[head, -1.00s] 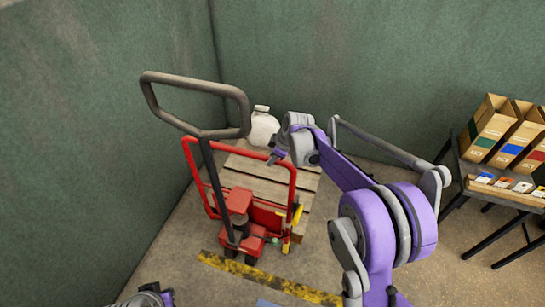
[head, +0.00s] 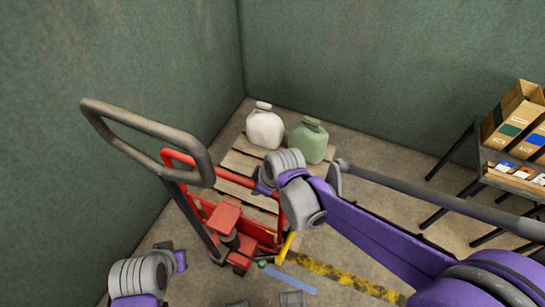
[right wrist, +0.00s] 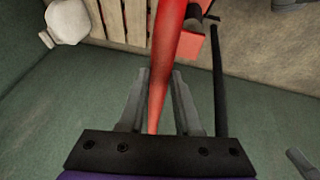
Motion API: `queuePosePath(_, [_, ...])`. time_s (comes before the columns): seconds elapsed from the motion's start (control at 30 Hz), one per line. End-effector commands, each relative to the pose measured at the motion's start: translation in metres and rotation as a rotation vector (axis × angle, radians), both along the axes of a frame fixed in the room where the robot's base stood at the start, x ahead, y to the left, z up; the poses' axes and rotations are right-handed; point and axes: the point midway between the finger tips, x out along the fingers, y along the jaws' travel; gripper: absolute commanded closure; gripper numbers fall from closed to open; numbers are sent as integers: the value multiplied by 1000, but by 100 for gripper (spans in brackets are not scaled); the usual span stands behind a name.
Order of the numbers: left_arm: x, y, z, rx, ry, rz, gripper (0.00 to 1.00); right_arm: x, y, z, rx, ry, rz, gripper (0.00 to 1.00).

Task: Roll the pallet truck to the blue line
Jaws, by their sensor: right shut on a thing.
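The red pallet truck (head: 226,217) stands in the back left corner area with its dark loop handle (head: 150,140) leaning toward me. Its forks are hidden by the wooden pallet (head: 240,163) behind it. The blue line (head: 289,280) is a short stripe on the floor just in front and right of the truck's front end. My right gripper (head: 264,186) is at the truck's red frame. In the right wrist view its two fingers are shut around the red bar (right wrist: 160,95). My left gripper (head: 180,260) is low at the left; its fingers cannot be made out.
A white jug (head: 264,129) and a green jug (head: 309,143) stand on the pallet. A yellow and black floor stripe (head: 345,277) runs past the truck's front. A table (head: 470,165) with boxes stands at the right. Green walls close off the left and back.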

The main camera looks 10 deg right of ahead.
Motion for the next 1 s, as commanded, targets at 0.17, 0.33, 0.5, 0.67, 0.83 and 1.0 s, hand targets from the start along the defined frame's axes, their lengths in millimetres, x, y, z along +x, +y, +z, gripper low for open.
queuePosePath(0.17, [1, 0, 3, 0, -1, 0, 100, -21, 15, 4, -16, -30, -10, 100])
queuePosePath(0.33, [1, 0, 5, 0, -2, 0, 100, -39, 27, 4, -15, -29, -13, 100])
queuePosePath(0.5, [1, 0, 5, 0, -2, 0, 100, -49, 34, 3, -12, -24, -13, 100])
queuePosePath(0.67, [1, 0, 5, 0, -2, 0, 100, -52, 36, 3, -10, -21, -11, 100])
queuePosePath(0.83, [1, 0, 5, 0, -2, 0, 100, -51, 35, 3, -11, -23, -11, 100])
queuePosePath(1.0, [1, 0, 5, 0, -2, 0, 100, -50, 34, 3, -14, -25, -13, 44])
